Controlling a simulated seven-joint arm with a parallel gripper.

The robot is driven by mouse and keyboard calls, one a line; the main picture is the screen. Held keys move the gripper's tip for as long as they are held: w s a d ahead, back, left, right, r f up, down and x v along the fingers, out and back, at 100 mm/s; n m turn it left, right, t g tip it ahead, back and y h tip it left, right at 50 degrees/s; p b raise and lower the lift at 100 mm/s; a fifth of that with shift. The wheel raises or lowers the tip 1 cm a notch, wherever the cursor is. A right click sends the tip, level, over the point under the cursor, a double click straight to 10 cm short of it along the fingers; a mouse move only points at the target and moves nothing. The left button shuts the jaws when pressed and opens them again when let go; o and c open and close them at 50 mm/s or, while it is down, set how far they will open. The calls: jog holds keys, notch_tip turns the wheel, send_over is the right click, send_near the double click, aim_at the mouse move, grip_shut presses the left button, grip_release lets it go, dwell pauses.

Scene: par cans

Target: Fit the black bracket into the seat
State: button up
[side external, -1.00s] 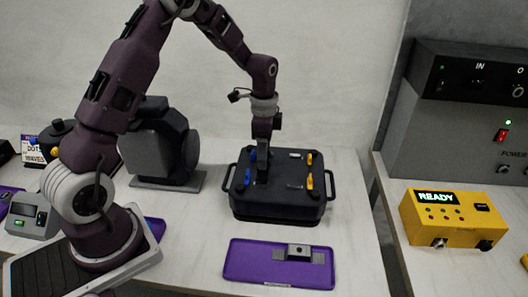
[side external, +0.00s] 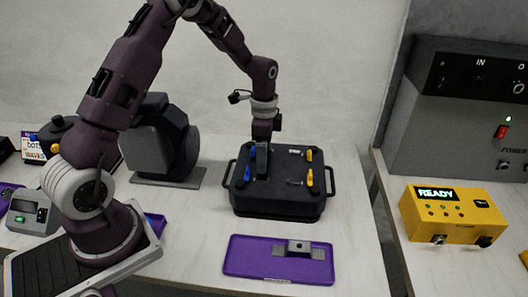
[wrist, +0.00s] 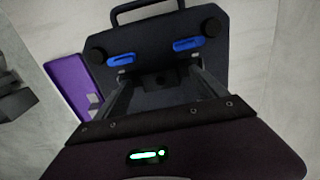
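The black fixture (side external: 282,206) with side handles stands on the table; its seat area is in the middle of its top. My gripper (side external: 262,174) is over the left-middle of that top, fingers pointing down. In the wrist view my gripper (wrist: 160,82) has its fingers spread, with gaps on both sides of a dark block with a round hole (wrist: 158,79). The block looks like the black bracket, but I cannot tell it from the seat or how deep it sits. The near part of the fixture is hidden by the gripper.
Blue levers (wrist: 188,44) and yellow levers (side external: 309,177) stand on the fixture's top. A purple tray (side external: 245,262) in front holds a grey-and-dark part (side external: 299,247). A yellow READY box (side external: 452,217) is at the right.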

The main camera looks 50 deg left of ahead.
jog(key=shift+r, duration=0.1)
notch_tip(320, 180, up, 6)
jog(key=shift+f, duration=0.1)
jog(key=s+d+r+n+t, duration=0.1)
jog(key=s+d+r+n, duration=0.1)
jog(key=s+d+r, duration=0.3)
jog(key=s+d+r+n+t, duration=0.1)
jog(key=s+r, duration=0.2)
jog(key=r, duration=0.5)
jog(key=s+d+r+n+t, duration=0.1)
jog(key=s+d+n, duration=0.1)
jog(key=s, duration=0.7)
jog(key=s+d+r+n+t, duration=0.2)
jog(key=s+d+n, duration=0.1)
jog(key=s, duration=0.7)
jog(key=shift+d+n+t, duration=0.2)
jog(key=shift+n+t, duration=0.1)
jog(key=shift+n, duration=0.2)
jog(key=shift+r, duration=0.1)
